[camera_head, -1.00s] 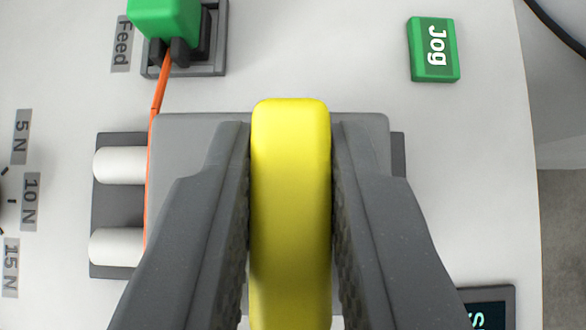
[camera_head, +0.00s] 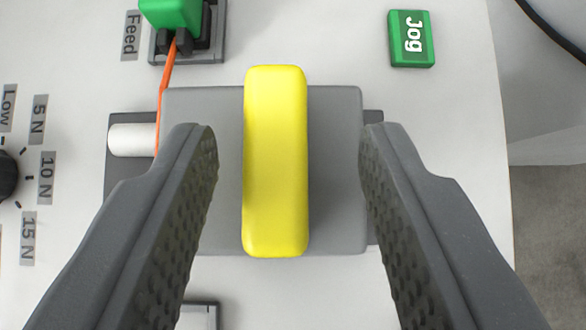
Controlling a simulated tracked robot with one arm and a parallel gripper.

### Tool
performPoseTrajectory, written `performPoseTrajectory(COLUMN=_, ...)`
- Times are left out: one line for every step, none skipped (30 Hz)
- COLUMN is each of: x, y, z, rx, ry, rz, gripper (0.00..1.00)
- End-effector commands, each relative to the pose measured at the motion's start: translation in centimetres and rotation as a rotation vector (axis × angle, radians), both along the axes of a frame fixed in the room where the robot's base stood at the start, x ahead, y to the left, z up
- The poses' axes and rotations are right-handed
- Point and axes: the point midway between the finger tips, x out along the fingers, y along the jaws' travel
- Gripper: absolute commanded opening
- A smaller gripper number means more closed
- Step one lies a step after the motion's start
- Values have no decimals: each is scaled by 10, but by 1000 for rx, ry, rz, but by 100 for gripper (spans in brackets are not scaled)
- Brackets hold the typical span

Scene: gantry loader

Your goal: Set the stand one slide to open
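The slide is a grey block (camera_head: 335,170) with a yellow handle bar (camera_head: 276,160) standing up from it. It sits on a darker grey base (camera_head: 118,190) on the white panel. One white roller (camera_head: 133,140) shows at the block's left side, and the left finger covers the area below it. My gripper (camera_head: 290,150) is open, with one finger on each side of the yellow handle and a clear gap to both. No stand label shows, so I cannot tell which stand this is.
A green Feed switch (camera_head: 175,14) stands at the upper left, with an orange strand (camera_head: 165,85) running from it to the block. A black knob (camera_head: 6,175) with force labels sits at the left edge. The panel ends at right.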

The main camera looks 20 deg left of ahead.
Motion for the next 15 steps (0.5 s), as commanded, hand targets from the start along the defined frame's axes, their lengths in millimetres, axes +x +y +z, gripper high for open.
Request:
performPoseTrajectory(x=-6, y=-3, z=7, rx=0, ry=-4, rz=-1, gripper=40)
performPoseTrajectory(x=-9, y=-5, z=11, rx=0, ry=-5, rz=-2, gripper=40)
performPoseTrajectory(x=-14, y=-7, z=17, rx=0, ry=-7, rz=-3, gripper=40)
performPoseTrajectory(x=-18, y=-9, z=21, rx=0, ry=-7, rz=-3, gripper=40)
performPoseTrajectory(x=-22, y=-11, z=24, rx=-1, ry=-7, rz=-4, gripper=40)
performPoseTrajectory(x=-27, y=-13, z=31, rx=-1, ry=-7, rz=-4, gripper=40)
performPoseTrajectory(x=-31, y=-14, z=35, rx=-1, ry=-6, rz=-3, gripper=40)
performPoseTrajectory(x=-36, y=-16, z=40, rx=-1, ry=-6, rz=-1, gripper=40)
performPoseTrajectory(x=-42, y=-18, z=47, rx=-1, ry=-6, rz=-1, gripper=40)
performPoseTrajectory(x=-46, y=-20, z=52, rx=-2, ry=-7, rz=-1, gripper=40)
performPoseTrajectory(x=-50, y=-21, z=56, rx=-2, ry=-9, rz=-2, gripper=40)
performPoseTrajectory(x=-54, y=-24, z=62, rx=-2, ry=-10, rz=-3, gripper=40)
performPoseTrajectory(x=-58, y=-25, z=65, rx=-2, ry=-10, rz=-3, gripper=40)
performPoseTrajectory(x=-60, y=-27, z=68, rx=-3, ry=-9, rz=-3, gripper=40)
performPoseTrajectory(x=-64, y=-28, z=72, rx=-3, ry=-7, rz=-2, gripper=40)
